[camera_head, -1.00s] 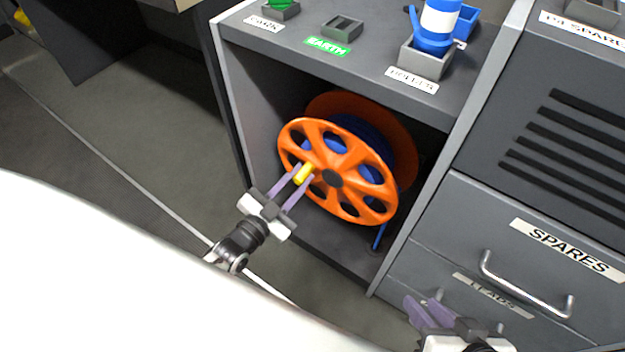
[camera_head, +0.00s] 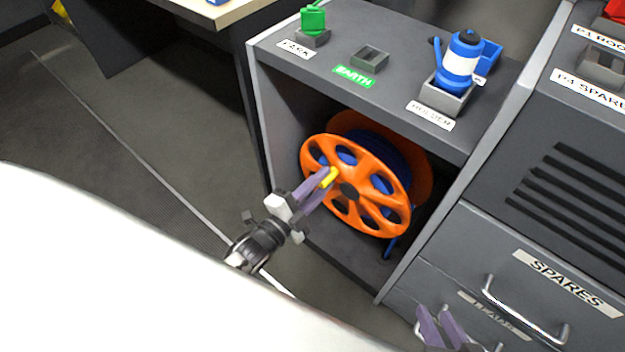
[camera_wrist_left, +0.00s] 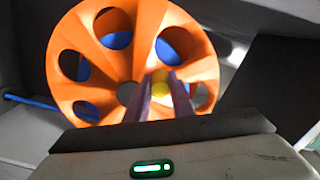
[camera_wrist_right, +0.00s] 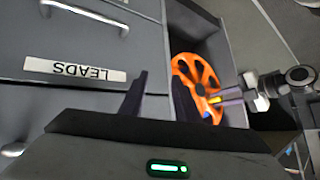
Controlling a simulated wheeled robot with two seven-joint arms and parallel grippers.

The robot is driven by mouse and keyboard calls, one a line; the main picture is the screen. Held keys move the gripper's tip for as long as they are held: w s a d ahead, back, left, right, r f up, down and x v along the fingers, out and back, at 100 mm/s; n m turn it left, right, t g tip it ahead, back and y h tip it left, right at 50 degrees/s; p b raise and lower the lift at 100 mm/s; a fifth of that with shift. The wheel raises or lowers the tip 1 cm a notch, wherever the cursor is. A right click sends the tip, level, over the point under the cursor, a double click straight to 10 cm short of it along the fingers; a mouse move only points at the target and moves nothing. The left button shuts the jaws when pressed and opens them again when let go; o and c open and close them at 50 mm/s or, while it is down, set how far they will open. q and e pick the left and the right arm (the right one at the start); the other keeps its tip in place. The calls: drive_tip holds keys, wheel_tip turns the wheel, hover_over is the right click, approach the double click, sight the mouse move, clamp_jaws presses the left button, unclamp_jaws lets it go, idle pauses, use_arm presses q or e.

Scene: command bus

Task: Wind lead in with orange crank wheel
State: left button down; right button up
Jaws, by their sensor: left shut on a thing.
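The orange crank wheel (camera_head: 377,208) stands in the open bay under the shelf, with the blue lead wound on the drum behind it. A loose blue end (camera_head: 388,246) hangs below the wheel. A yellow handle (camera_head: 329,178) sticks out from the wheel's face, at its upper left in the head view. My left gripper (camera_head: 324,182) is shut on the yellow handle; it also shows in the left wrist view (camera_wrist_left: 160,88). My right gripper (camera_head: 440,320) is open and empty in front of the drawers; the right wrist view (camera_wrist_right: 158,92) shows its fingers apart.
Drawers with a SPARES handle (camera_head: 525,312) stand at right. A desk (camera_head: 215,12) is at back left.

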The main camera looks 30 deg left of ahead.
use_arm(q)
drive_tip(key=shift+r, duration=0.1)
idle(0.4)
drive_tip(key=c, duration=1.5)
unclamp_jaws()
drive_tip(key=shift+c, duration=0.2)
